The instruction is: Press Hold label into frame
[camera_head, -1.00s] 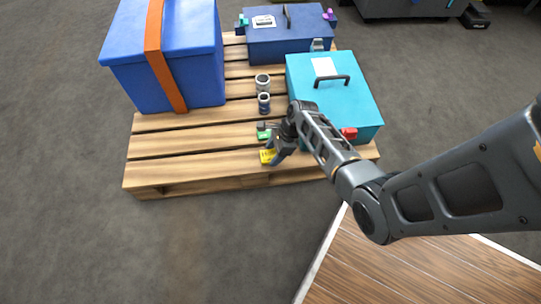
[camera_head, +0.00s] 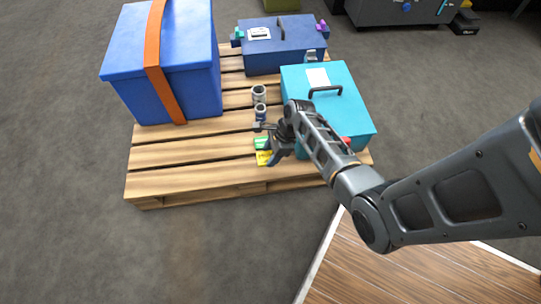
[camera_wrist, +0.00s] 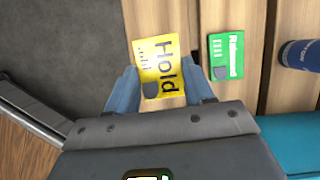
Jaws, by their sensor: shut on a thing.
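The yellow Hold label (camera_wrist: 160,64) sits between the two fingertips of my gripper (camera_wrist: 153,85) in the wrist view, its printed word running sideways. My gripper is shut on it. In the head view the yellow label (camera_head: 264,158) shows below my gripper (camera_head: 271,150), near the front edge of the pallet. A green Released label (camera_wrist: 226,56) lies to its right on the boards in the wrist view. It also shows beside the gripper in the head view (camera_head: 262,143). I cannot make out which thing is the frame.
A teal case (camera_head: 345,110) with a black handle stands just right of my gripper on the wooden pallet (camera_head: 165,180). A blue box (camera_head: 195,75) with an orange strap stands back left, a dark blue case (camera_head: 290,52) behind. Two small cylinders (camera_head: 259,95) stand between.

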